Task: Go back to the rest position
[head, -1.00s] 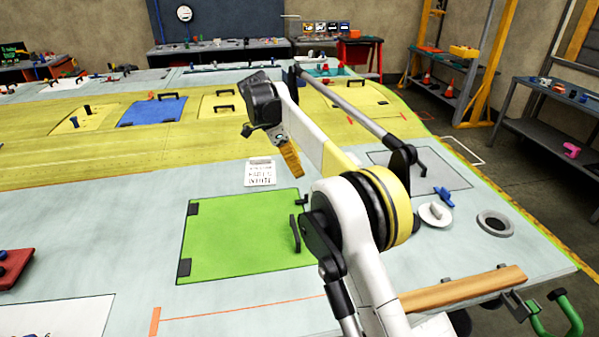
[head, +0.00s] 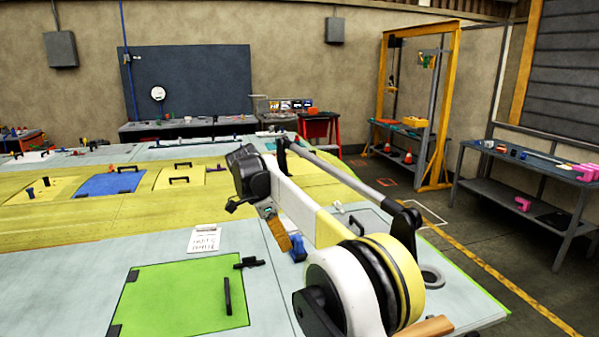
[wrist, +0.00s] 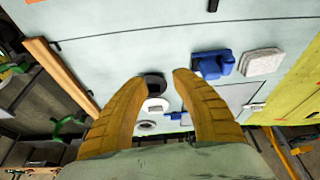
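My gripper (head: 280,236) hangs from the end of my folded arm above the pale wing surface (head: 70,285). In the head view one orange finger shows clearly, pointing down. In the wrist view both orange fingers of my gripper (wrist: 160,78) show with a gap between their tips. Nothing is held between them. A white disc (wrist: 155,104) and a dark round piece (wrist: 152,84) show beyond that gap, on the wing.
A green panel (head: 180,295) with a black handle lies left of my arm. A blue part (wrist: 213,62) sits beside a pale block (wrist: 262,62) on the wing. A grey bench (head: 510,190) and yellow frame (head: 440,110) stand right, with open floor between wing and bench.

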